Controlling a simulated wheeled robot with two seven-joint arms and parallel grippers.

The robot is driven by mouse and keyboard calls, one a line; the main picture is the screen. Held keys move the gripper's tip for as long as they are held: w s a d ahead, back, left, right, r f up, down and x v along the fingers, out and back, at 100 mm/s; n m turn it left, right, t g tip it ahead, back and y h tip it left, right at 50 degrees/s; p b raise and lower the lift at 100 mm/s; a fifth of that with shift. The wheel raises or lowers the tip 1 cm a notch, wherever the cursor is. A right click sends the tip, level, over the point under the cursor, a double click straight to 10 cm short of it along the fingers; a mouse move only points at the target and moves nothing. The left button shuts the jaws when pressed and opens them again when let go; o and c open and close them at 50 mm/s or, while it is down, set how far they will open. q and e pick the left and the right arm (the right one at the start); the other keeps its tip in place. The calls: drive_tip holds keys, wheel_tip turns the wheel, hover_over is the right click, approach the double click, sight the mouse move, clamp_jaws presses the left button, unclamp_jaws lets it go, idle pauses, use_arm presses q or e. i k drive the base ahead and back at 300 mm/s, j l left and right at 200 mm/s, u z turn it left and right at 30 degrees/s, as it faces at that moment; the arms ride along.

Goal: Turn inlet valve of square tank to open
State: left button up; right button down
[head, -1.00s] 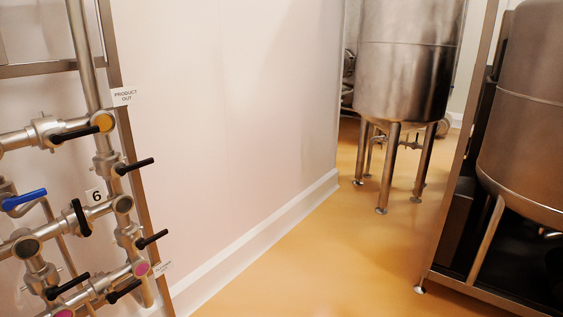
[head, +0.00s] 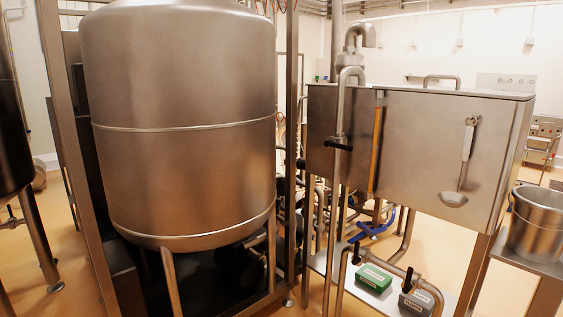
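The square tank (head: 425,145) is a boxy steel tank on legs, right of centre in the head view. A steel pipe (head: 341,105) rises in front of its left part and bends over at the top. A valve with a black handle (head: 338,144) sits on this pipe; the handle lies roughly crosswise to the pipe. I cannot tell for certain that this is the inlet valve. Neither of my grippers is in view.
A large round steel tank (head: 185,120) in a frame fills the left. Lower pipes carry black handles (head: 356,252) and a blue handle (head: 376,224). A green box (head: 374,278) and a grey box (head: 415,302) stand low in front. A steel bucket (head: 540,225) is at the right.

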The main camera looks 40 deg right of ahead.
sight(326, 143)
drive_tip(key=i+l+z, duration=0.2)
drive_tip(key=i+z, duration=0.15)
drive_tip(key=i, duration=0.25)
drive_tip(key=i+z, duration=0.3)
drive_tip(key=i, duration=0.35)
drive_tip(key=i+l+z, duration=0.15)
drive_tip(key=l, duration=0.25)
drive_tip(key=i+l+z, duration=0.1)
drive_tip(key=i+l, duration=0.2)
drive_tip(key=i+l+z, duration=0.15)
drive_tip(key=l, duration=0.25)
drive_tip(key=i+l, duration=0.1)
drive_tip(key=l, duration=0.65)
drive_tip(key=l+u, duration=0.15)
drive_tip(key=l, duration=0.55)
drive_tip(key=j+z, duration=0.1)
drive_tip(key=k+j+z, duration=0.1)
drive_tip(key=j, duration=0.2)
drive_tip(key=k, duration=0.05)
